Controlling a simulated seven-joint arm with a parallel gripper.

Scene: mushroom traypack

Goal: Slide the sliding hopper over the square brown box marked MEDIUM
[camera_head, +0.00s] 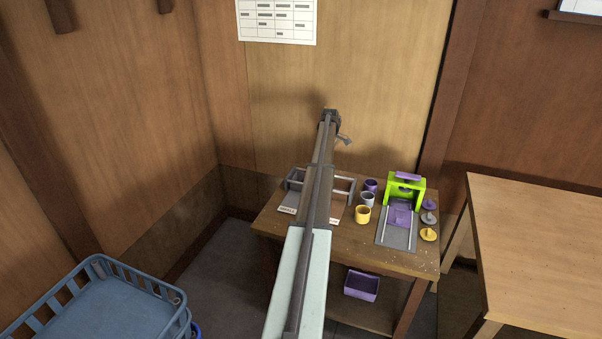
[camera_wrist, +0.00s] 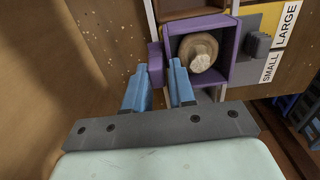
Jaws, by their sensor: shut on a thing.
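The sliding hopper (camera_wrist: 228,58) is a purple square frame in the wrist view, with a pale brown mushroom (camera_wrist: 199,51) inside it. A purple block (camera_wrist: 155,57) stands out from its left side. My gripper (camera_wrist: 157,72) has its blue fingers shut on this block, at the hopper's left. A brown square box (camera_wrist: 190,6) shows partly at the top edge, beyond the hopper. Its marking is out of sight, so I cannot tell if it is MEDIUM. In the head view my arm hides the hopper and most of the grey rail frame (camera_head: 345,184).
Labels SMALL (camera_wrist: 271,66) and LARGE (camera_wrist: 288,24) lie right of the hopper, near a grey block (camera_wrist: 258,45). On the workbench (camera_head: 375,258), several cups, a green press (camera_head: 419,193) and several knobbed discs stand right of my arm. A purple bin (camera_head: 361,285) is below.

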